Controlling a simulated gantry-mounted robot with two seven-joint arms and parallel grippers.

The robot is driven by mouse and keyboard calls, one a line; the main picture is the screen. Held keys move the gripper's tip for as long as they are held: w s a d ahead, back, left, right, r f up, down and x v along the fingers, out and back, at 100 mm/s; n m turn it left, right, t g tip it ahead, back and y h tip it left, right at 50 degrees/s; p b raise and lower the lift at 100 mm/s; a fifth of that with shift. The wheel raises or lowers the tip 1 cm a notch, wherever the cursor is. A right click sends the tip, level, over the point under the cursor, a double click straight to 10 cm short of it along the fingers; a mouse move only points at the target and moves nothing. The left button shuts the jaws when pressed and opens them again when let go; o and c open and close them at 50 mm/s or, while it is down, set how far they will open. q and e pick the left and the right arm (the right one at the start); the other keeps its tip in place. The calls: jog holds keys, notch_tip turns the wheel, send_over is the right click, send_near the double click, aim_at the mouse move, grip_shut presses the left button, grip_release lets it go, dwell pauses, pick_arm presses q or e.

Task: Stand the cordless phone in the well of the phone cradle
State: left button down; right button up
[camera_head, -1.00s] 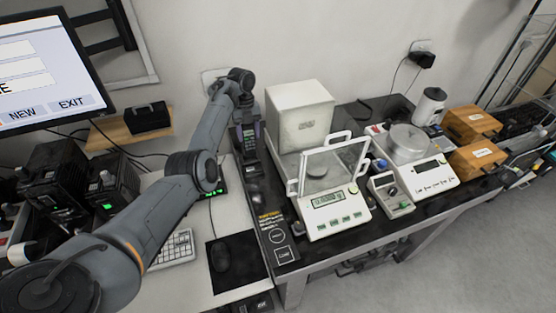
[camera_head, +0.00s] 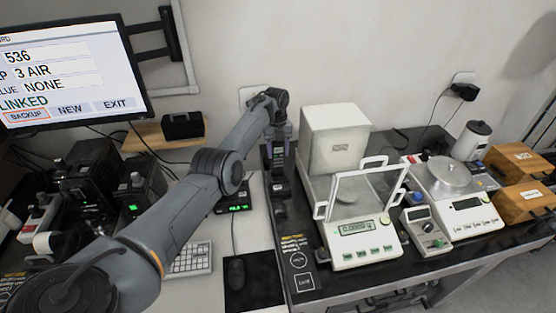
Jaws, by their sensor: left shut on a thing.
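My left arm reaches in from the left to the dark table's left edge, by the wall. My left gripper (camera_head: 277,152) points down there, shut on a dark upright thing, which looks like the cordless phone (camera_head: 278,161). The phone is small and partly covered by the gripper. A small black object just in front of and below it looks like the phone cradle (camera_head: 279,196). I cannot tell whether the phone touches the cradle or is in its well. My right gripper is not in view.
A white balance (camera_head: 358,253) with an open-framed front stands right of the gripper. Farther right are a second scale (camera_head: 470,203), a small meter (camera_head: 428,230) and wooden boxes (camera_head: 524,203).

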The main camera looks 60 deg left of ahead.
aim_at(278, 171)
pick_arm(q)
jog(key=shift+f+b, duration=0.55)
jog(key=shift+f, duration=1.35)
jog(key=shift+f+b, duration=0.35)
jog(key=shift+c, duration=2)
grip_release()
jog(key=shift+r, duration=0.1)
jog(key=shift+r, duration=0.1)
